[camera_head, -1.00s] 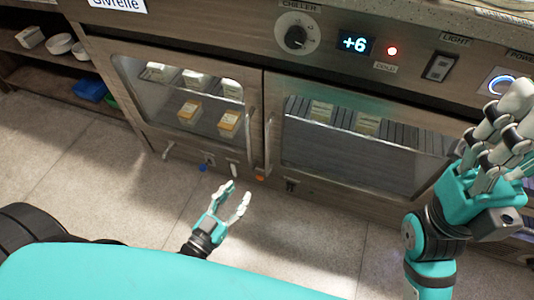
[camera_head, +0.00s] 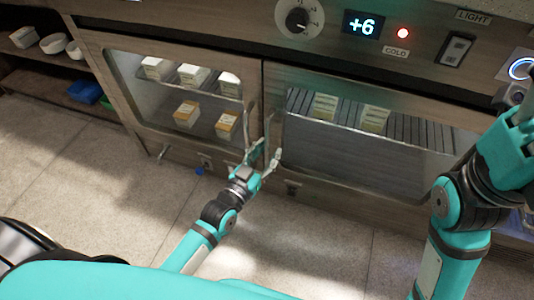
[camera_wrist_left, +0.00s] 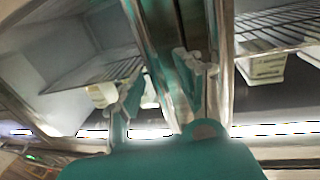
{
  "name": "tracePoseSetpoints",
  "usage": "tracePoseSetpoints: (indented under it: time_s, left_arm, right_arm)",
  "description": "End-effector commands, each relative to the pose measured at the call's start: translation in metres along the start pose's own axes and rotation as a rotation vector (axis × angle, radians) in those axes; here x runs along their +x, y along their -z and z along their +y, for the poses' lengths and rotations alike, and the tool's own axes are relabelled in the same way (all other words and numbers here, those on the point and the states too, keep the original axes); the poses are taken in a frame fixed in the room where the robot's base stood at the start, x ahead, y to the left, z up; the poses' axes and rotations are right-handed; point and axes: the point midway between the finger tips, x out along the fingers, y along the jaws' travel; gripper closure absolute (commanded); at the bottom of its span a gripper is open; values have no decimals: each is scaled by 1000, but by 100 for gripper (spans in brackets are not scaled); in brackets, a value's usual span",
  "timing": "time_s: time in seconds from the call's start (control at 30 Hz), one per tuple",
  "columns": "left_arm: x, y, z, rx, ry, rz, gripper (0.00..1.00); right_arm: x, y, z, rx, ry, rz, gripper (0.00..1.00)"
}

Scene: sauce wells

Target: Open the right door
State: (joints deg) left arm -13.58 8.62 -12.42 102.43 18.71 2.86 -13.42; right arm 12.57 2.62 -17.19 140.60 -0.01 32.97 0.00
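The right door (camera_head: 362,152) of the chiller is shut, with a wooden frame and a glass pane. Its upright handle (camera_head: 268,128) is at the door's left edge, close to the left door's handle (camera_head: 249,122). My left gripper (camera_head: 266,157) is at the lower part of these handles, its fingers apart. In the left wrist view the fingers (camera_wrist_left: 160,88) are spread before the meeting door frames. I cannot tell whether a finger touches the handle. My right gripper (camera_head: 522,115) is at the right edge, partly cut off; its finger state is unclear.
The left door (camera_head: 180,98) is also shut; cartons show behind both panes. Above are a dial (camera_head: 298,18), a +6 display (camera_head: 363,25) and a light switch (camera_head: 456,49). Open shelves (camera_head: 45,68) stand at the left. The floor (camera_head: 110,190) in front is clear.

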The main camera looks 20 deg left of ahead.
Motion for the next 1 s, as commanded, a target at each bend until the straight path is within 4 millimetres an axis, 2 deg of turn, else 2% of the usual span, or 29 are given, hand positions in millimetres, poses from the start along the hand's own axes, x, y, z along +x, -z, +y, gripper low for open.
tracePoseSetpoints:
  time_s: [0.17, 0.47, 1.0]
  left_arm:
    - [0, 0, 0, 0, 0, -1, 64]
    - [0, 0, 0, 0, 0, -1, 100]
    - [-1, 0, 0, 0, 2, -1, 100]
  right_arm:
    - [0, 0, 0, 0, 0, 0, 60]
    - [0, 0, 0, 0, 0, 1, 60]
    - [1, 0, 0, 1, 0, 1, 60]
